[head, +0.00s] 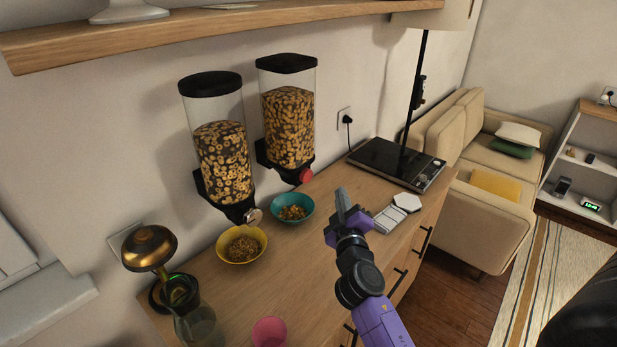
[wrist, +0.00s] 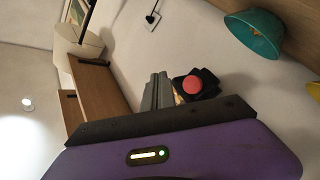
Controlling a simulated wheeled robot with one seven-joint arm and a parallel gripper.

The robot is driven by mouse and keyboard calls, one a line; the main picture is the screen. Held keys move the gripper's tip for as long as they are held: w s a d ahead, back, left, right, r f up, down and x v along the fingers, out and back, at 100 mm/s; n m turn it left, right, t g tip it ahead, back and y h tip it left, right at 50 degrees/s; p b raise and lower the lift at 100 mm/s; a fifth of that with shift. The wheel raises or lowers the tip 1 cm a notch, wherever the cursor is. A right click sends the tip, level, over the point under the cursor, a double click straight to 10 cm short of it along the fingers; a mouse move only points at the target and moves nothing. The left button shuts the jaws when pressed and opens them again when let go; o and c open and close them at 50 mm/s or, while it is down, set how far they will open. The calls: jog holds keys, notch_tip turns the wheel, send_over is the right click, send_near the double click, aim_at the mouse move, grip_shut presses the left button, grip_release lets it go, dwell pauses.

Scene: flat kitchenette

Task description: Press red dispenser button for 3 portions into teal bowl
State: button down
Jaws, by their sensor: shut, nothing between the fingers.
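The dispenser with the red button (head: 306,175) hangs on the wall, its clear hopper (head: 289,125) filled with ring-shaped cereal. The red button also shows in the wrist view (wrist: 192,85), just right of my fingertips. The teal bowl (head: 278,204) stands on the counter below that dispenser with some cereal in it; its side shows in the wrist view (wrist: 254,38). My gripper (head: 343,205) is shut and empty, above the counter, to the right of the teal bowl and apart from the button in the head view. The wrist view (wrist: 158,90) shows its fingers together.
A second dispenser (head: 222,160) with a metal knob hangs to the left above a yellow bowl (head: 262,240) holding cereal. A brass lamp (head: 149,247), glass jug (head: 196,325) and pink cup (head: 269,331) stand nearer. A black hob (head: 395,163) lies at right.

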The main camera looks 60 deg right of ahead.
aim_at(312, 174)
jog(key=w+d, duration=0.1)
jog(key=w, duration=0.6)
jog(key=shift+w+d+b, duration=0.2)
jog(key=shift+d+b, duration=0.15)
jog(key=shift+b, duration=0.1)
jog(key=shift+w, duration=0.1)
dwell(1.6)
jog(key=shift+w+d+b, duration=0.1)
jog(key=shift+w+b, duration=0.2)
jog(key=shift+w+d+b, duration=0.15)
jog(key=shift+w+b, duration=0.2)
jog(key=shift+w, duration=0.35)
dwell(0.9)
jog(key=shift+s, duration=0.15)
jog(key=shift+s+a, duration=0.25)
jog(key=shift+s, duration=0.65)
jog(key=shift+s, duration=0.1)
jog(key=shift+s+a+p, duration=0.1)
jog(key=shift+s+a, duration=0.1)
jog(key=shift+s, duration=0.6)
jog(key=shift+s+a+p, duration=0.15)
jog(key=shift+s+a, duration=0.05)
jog(key=shift+s, duration=0.55)
jog(key=shift+s+a+p, duration=0.1)
jog(key=shift+s+a, duration=0.1)
jog(key=shift+s, duration=0.6)
